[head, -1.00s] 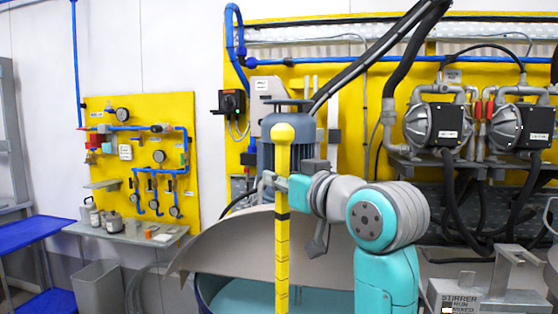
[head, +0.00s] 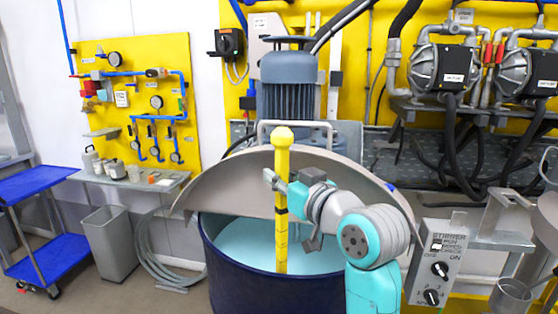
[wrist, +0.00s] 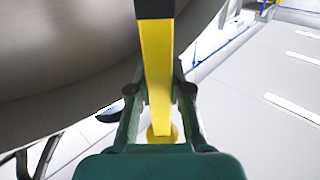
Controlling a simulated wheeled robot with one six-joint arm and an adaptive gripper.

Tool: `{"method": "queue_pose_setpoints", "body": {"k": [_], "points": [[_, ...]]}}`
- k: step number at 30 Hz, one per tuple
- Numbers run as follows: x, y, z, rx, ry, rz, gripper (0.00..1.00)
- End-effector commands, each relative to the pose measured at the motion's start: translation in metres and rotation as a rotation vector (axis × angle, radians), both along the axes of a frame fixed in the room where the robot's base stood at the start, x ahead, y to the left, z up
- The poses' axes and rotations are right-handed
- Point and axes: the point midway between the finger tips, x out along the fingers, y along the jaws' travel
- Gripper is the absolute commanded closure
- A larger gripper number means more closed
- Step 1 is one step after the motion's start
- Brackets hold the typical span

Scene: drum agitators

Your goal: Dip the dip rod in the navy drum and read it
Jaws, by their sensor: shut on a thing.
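My gripper (head: 275,183) is shut on the yellow dip rod (head: 282,205) below its round knob. The rod stands upright, with a black band and dark marks below the grip. The navy drum (head: 225,262) is open, with pale blue liquid (head: 235,235) inside. The rod's lower part lies over the liquid in the head view and stops near the front rim. I cannot tell whether its end is in the liquid or hidden by the rim. In the wrist view the rod (wrist: 156,70) runs between my gripper's two fingers (wrist: 158,92).
A raised grey lid (head: 240,180) and a motor (head: 287,85) stand behind the drum. A stirrer control box (head: 435,268) with knobs is at the right. Pumps (head: 445,70) hang on the yellow wall. A grey bin (head: 110,245) and blue cart (head: 45,260) stand left.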

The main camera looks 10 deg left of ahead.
Motion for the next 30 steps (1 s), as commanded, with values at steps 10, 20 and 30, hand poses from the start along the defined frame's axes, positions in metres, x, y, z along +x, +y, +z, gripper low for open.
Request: {"method": "queue_pose_setpoints", "body": {"k": [10, 20, 30], "points": [[0.0, 0.0, -0.043, 0.0, 0.001, 0.0, 1.0], [0.0, 0.0, -0.077, 0.0, 0.0, 0.0, 1.0], [0.0, 0.0, -0.089, 0.001, -0.001, 0.0, 1.0]]}}
